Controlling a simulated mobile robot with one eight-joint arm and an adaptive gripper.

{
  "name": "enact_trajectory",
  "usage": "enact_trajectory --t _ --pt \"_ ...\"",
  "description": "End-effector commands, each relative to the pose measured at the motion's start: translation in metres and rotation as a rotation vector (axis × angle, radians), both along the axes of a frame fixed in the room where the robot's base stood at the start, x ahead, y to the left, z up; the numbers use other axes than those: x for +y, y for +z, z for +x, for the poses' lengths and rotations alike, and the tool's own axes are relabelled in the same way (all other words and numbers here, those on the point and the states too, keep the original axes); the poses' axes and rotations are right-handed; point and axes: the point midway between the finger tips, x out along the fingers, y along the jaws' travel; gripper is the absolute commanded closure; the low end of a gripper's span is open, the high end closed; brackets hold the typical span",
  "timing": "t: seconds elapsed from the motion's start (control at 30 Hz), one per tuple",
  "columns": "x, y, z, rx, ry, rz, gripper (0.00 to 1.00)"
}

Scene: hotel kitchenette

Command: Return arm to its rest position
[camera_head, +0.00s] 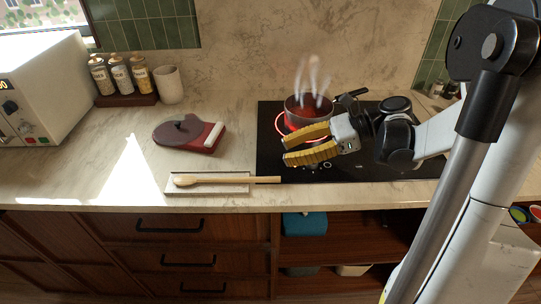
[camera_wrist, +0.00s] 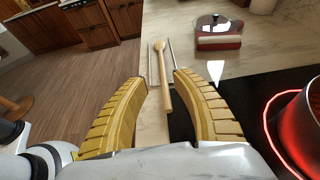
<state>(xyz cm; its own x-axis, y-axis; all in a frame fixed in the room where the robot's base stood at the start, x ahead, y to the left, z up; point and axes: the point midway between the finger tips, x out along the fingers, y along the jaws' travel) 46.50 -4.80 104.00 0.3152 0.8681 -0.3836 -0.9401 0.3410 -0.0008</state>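My gripper (camera_head: 284,146) has yellow ridged fingers and is in the air over the black cooktop, pointing left in the head view. In the wrist view my gripper (camera_wrist: 159,75) is open, with nothing between the fingers. A wooden spoon (camera_head: 228,180) lies on a shallow rectangular tray (camera_head: 205,190) at the counter's front edge, its handle reaching over the cooktop's edge. The spoon (camera_wrist: 161,66) also shows beyond the fingers in the wrist view. A red pot (camera_head: 308,106) sits steaming on a glowing burner behind my gripper.
A white microwave (camera_head: 45,85), spice jars (camera_head: 121,75) and a cup (camera_head: 169,85) stand at the back left. Drawers and open shelves (camera_head: 345,235) are below.

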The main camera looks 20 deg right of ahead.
Motion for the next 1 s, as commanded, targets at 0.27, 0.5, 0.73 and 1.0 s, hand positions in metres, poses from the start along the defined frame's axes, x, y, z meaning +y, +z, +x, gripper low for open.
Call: enact_trajectory --t 0.27,0.5,0.73,1.0 --pt "-0.010 0.005 -0.004 0.000 0.000 0.000 0.66" --pt "-0.010 0.004 -0.003 0.000 0.000 0.000 0.66" --pt "0.000 0.004 -0.004 -0.025 0.016 -0.048 0.66" --pt "0.056 -0.010 -0.033 -0.327 0.255 -0.570 0.66"
